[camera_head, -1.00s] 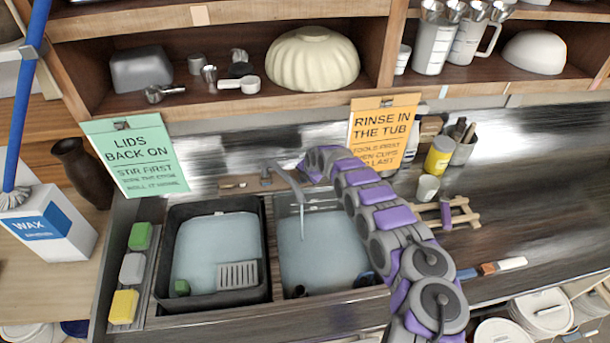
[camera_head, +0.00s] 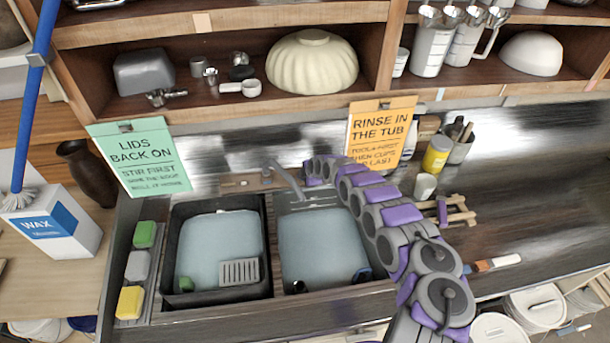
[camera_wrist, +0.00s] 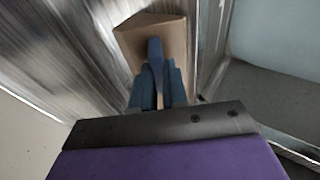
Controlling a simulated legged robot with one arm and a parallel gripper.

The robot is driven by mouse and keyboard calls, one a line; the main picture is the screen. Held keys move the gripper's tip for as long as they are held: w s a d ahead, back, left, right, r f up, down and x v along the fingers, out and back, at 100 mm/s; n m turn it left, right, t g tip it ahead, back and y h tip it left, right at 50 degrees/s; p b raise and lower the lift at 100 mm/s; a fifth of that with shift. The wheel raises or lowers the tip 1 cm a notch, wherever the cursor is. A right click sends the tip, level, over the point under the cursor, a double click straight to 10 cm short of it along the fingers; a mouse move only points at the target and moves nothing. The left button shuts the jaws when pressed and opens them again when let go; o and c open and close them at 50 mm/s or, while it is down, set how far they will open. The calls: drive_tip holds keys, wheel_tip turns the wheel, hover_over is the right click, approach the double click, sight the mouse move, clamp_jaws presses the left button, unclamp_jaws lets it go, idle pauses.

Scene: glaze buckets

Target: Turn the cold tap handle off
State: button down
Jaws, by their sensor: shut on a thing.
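In the wrist view my gripper (camera_wrist: 157,80) is shut on a narrow blue piece, which looks like the cold tap handle (camera_wrist: 154,48). The handle stands in front of a tan block-shaped body (camera_wrist: 166,32). In the head view the tap's grey spout (camera_head: 288,180) reaches over the right basin, and no stream shows below it. My arm comes in from the lower right, and its end (camera_head: 312,172) is just right of the spout. The handle and fingertips cannot be made out there.
The right basin (camera_head: 322,250) and a dark tub (camera_head: 262,285) in the left one hold pale blue water. An orange sign (camera_head: 380,128) hangs close behind my arm. A wooden rack (camera_head: 458,212) and a yellow jar (camera_head: 437,155) stand to its right.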

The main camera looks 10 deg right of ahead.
drive_tip(key=shift+f, duration=0.1)
idle(0.4)
drive_tip(key=c, duration=1.5)
unclamp_jaws()
drive_tip(key=o, duration=0.4)
drive_tip(key=shift+w, duration=0.1)
drive_tip(key=shift+c, duration=0.2)
drive_tip(key=shift+d, duration=0.15)
drive_tip(key=shift+s+d+r, duration=0.2)
drive_tip(key=shift+s+r, duration=0.15)
drive_tip(key=shift+r, duration=0.1)
drive_tip(key=s+d+p, duration=0.3)
drive_tip(key=s+p, duration=0.5)
drive_tip(key=s, duration=0.3)
drive_tip(key=shift+d, duration=0.4)
